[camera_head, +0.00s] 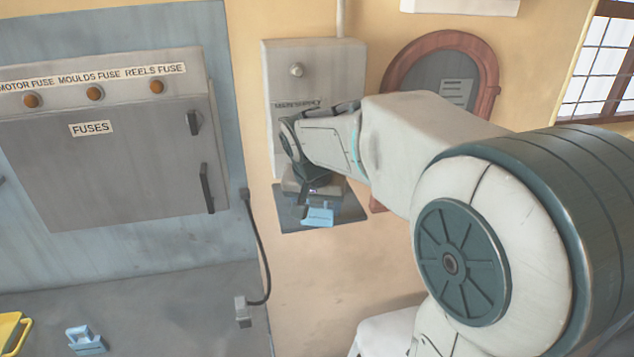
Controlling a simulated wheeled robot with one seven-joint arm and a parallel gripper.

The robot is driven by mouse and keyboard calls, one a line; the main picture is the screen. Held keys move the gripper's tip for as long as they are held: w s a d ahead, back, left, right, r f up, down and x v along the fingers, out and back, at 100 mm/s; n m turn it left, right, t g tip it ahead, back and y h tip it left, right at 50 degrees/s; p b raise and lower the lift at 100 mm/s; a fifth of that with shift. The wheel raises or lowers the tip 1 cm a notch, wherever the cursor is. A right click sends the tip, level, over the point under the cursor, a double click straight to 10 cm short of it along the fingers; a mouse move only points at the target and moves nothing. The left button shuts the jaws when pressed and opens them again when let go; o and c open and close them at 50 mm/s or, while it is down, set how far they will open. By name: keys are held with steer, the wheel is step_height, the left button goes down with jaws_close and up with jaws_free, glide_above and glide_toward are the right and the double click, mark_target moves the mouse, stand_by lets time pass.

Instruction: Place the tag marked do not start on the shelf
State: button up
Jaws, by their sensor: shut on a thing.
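My gripper (312,205) is at the end of my arm, below the box labelled MAIN SUPPLY, pointing down. It is shut on a small light blue tag (318,218), which shows at the fingertips. The print on the tag is too small to read. A dark grey shelf-like plate (347,213) lies behind and below the tag, under the supply box. I cannot tell whether the tag touches it. My gripper and wrist hide part of the plate.
The MAIN SUPPLY box (283,75) is on the wall behind my wrist. A fuse cabinet (110,160) stands left, with a black cable (261,250) beside it. A light blue object (86,341) and a yellow object (12,332) lie on the grey surface at lower left.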

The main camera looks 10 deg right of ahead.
steer(key=w, duration=0.1)
steer(key=w+d, duration=0.1)
steer(key=w, duration=0.1)
steer(key=shift+w+d+p, duration=0.1)
steer(key=shift+d+p, duration=0.05)
steer(key=shift+p, duration=0.25)
steer(key=w, duration=0.1)
steer(key=w+d+p, duration=0.1)
steer(key=shift+w, duration=0.3)
steer(key=shift+w+d+f, duration=0.15)
steer(key=shift+w+f, duration=0.1)
steer(key=shift+f, duration=0.5)
steer(key=shift+f, duration=0.1)
steer(key=shift+f, duration=0.15)
steer(key=o, duration=1)
steer(key=shift+r, duration=0.2)
